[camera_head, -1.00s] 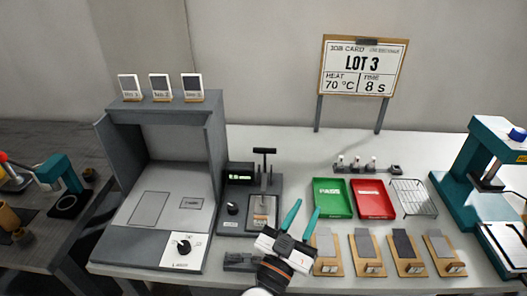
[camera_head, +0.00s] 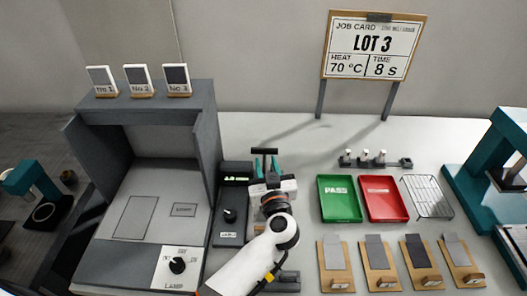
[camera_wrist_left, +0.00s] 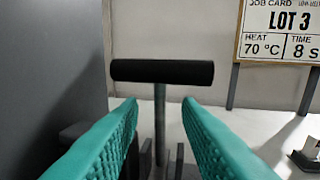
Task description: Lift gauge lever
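The gauge lever is a black T-shaped handle (camera_head: 265,151) on a thin post, standing at the back of the gauge near the middle of the table. In the left wrist view its black crossbar (camera_wrist_left: 162,71) lies level, just above and beyond my fingertips, and the grey post shows between them. My left gripper (camera_head: 266,166) is open, its two teal fingers apart and pointing at the lever. It looks empty; I cannot tell whether a finger touches the lever. My gripper and arm hide most of the gauge base. My right gripper is not in view.
To the right are a green tray (camera_head: 340,217), a red tray (camera_head: 385,217), a wire rack (camera_head: 427,196) and several sample boards. A job card (camera_head: 373,50) stands behind.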

